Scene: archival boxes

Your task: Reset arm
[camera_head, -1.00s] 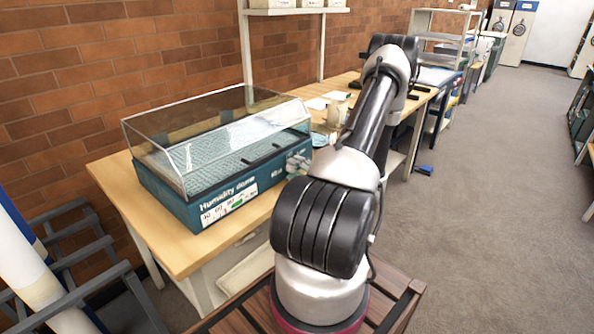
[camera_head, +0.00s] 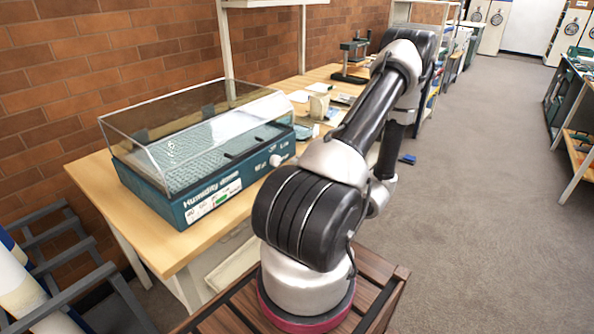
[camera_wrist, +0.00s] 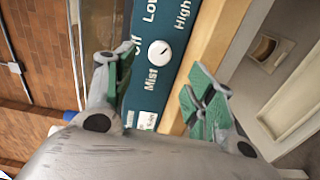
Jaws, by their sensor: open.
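My arm (camera_head: 340,150) rises from its base and bends at an elbow at the top. Its lower links hang on the right side of it. My gripper is hidden behind the arm in the head view. In the wrist view my gripper (camera_wrist: 160,92) is open, with its two green-padded fingers apart and nothing between them. Beyond the fingers is the teal front panel of the humidity dome (camera_wrist: 170,28), with a white Mist knob (camera_wrist: 159,53). In the head view the humidity dome (camera_head: 165,190) has a clear cover and stands on the wooden table.
The wooden table (camera_head: 95,185) runs along the brick wall. A black press-like stand (camera_head: 352,62), papers and a beige holder (camera_head: 319,106) sit farther back on it. Grey rails (camera_head: 60,270) stand at the lower left. The carpet (camera_head: 470,200) to the right is open.

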